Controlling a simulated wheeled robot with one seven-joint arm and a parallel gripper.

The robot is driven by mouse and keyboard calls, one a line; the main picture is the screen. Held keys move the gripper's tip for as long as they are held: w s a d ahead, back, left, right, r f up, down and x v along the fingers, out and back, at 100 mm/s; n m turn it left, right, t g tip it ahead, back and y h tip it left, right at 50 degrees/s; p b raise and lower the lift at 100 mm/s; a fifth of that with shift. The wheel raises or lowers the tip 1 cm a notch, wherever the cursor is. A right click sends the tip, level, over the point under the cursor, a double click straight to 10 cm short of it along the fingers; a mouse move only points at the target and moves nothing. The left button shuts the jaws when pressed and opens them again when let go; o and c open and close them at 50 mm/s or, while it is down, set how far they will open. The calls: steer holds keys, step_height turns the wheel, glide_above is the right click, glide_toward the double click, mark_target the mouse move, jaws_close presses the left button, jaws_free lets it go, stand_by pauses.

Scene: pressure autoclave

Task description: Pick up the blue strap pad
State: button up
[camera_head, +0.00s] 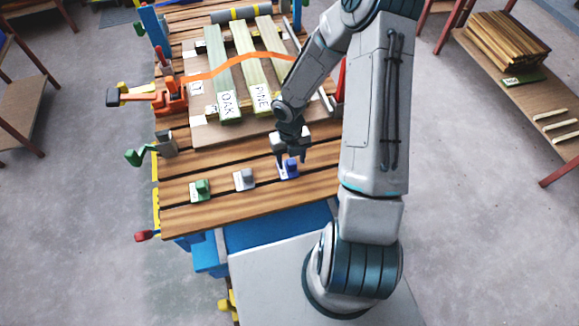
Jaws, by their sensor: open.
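The blue strap pad (289,169) sits on a small white base near the front edge of the slatted wooden bench. It is the rightmost of three similar pads in a row. My gripper (291,158) is open and points down right over the blue pad, with its fingers around or just above the pad's upper part. The fingers partly cover the pad, and I cannot tell whether they touch it.
A grey pad (244,179) and a green pad (200,190) stand to the left. Behind lie boards marked OAK (224,80) and PINE, crossed by an orange strap (243,62). Clamps line the left edge. A shelf (545,100) stands far right.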

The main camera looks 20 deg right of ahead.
step_height(320, 180, down, 2)
steer(key=shift+f, duration=0.1)
steer(key=shift+c, duration=0.3)
steer(key=c, duration=1)
steer(key=shift+r, duration=0.2)
